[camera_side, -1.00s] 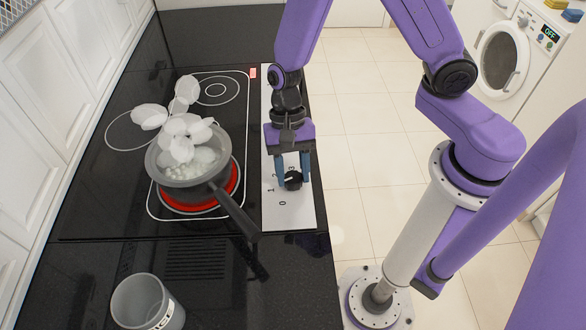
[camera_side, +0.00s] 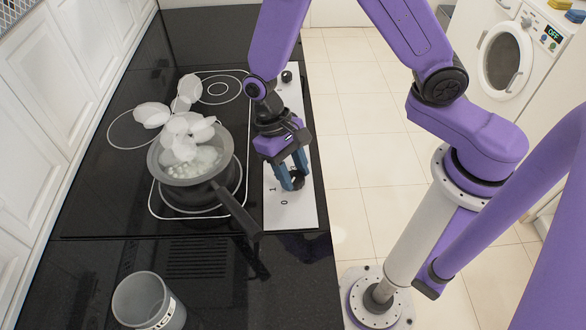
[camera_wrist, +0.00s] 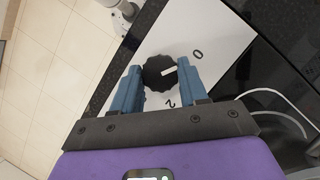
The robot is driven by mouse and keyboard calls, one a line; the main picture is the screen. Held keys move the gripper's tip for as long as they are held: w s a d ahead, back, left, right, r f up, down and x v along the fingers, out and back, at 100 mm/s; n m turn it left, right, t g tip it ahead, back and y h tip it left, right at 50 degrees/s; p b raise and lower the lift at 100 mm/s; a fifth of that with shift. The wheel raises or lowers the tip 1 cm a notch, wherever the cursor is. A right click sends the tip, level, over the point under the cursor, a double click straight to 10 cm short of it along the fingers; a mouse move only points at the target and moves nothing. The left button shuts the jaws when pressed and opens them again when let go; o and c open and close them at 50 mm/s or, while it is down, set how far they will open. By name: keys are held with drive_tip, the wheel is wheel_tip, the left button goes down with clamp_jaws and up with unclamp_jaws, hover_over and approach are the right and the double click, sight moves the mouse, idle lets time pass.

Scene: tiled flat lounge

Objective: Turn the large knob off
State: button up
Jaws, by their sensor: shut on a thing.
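The large knob (camera_side: 298,181) is black and round and sits on the white control panel (camera_side: 304,214) at the right edge of the cooktop. My gripper (camera_side: 293,178) is shut on it, one blue finger on each side. The wrist view shows the knob (camera_wrist: 158,73) between my fingertips (camera_wrist: 160,84). Its white pointer line points to the right, roughly towards the side of the printed 0 (camera_wrist: 197,54). A printed 2 (camera_wrist: 170,103) lies below the knob. In the side view my fingers partly hide the knob.
A grey pan (camera_side: 184,175) gives off white steam puffs and stands on the front burner, which is dark. Its handle points towards the panel's front end. A second black knob (camera_side: 287,76) is at the panel's far end. A grey cup (camera_side: 145,303) stands at the front left.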

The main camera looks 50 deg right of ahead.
idle(0.4)
drive_tip(key=o, duration=1.1)
drive_tip(key=shift+c, duration=0.2)
drive_tip(key=shift+r, duration=0.1)
drive_tip(key=v, duration=1.7)
drive_tip(key=s+d+n+t, duration=0.2)
drive_tip(key=s+d+n, duration=0.4)
drive_tip(key=s, duration=0.3)
drive_tip(key=s+d+n+t, duration=0.2)
drive_tip(key=s+d+n, duration=0.4)
drive_tip(key=s, duration=0.4)
drive_tip(key=shift+s+d+n+t, duration=0.2)
drive_tip(key=shift+d+n+t, duration=0.1)
drive_tip(key=shift+d, duration=0.4)
